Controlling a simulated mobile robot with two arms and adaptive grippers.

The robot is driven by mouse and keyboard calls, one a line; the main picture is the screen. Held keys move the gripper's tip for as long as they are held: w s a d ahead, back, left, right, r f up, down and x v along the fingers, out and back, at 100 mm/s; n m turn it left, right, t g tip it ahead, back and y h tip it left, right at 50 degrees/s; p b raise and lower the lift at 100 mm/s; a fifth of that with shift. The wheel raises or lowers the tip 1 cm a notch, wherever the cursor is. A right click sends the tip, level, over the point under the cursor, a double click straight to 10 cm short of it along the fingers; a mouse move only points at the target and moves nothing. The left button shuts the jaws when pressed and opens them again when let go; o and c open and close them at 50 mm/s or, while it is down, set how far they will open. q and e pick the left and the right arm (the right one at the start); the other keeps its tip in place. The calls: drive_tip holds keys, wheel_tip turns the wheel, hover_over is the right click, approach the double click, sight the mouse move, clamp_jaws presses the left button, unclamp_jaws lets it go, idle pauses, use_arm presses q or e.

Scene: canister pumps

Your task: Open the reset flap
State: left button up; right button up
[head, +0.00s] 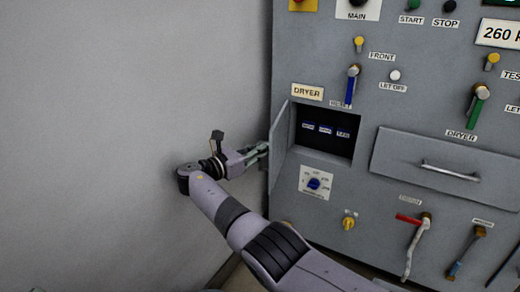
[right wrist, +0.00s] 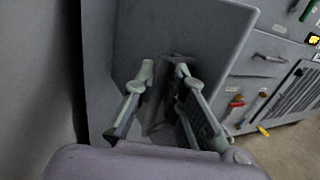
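The reset flap (head: 281,142) is a grey panel at the left edge of a dark recess (head: 326,131) in the grey cabinet. It stands swung out to the left, and the recess with its small blue switches (head: 325,129) is exposed. My right gripper (head: 264,151) is at the outer face of the flap, on its left side. In the right wrist view the flap (right wrist: 205,35) stands before the fingers. The gripper (right wrist: 165,69) has its fingers apart with nothing clearly held; contact with the flap cannot be told. My left gripper is not in view.
A blue-handled lever (head: 352,85) is above the recess, and a blue dial (head: 314,184) and yellow knob (head: 348,222) are below. A drawer with a handle (head: 449,170) is at the right. A bare wall (head: 120,100) is at the left, with free room before it.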

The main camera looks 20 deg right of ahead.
drive_tip(key=shift+o, duration=0.4)
drive_tip(key=v, duration=0.7)
drive_tip(key=shift+a, duration=0.25)
drive_tip(key=shift+c, duration=0.4)
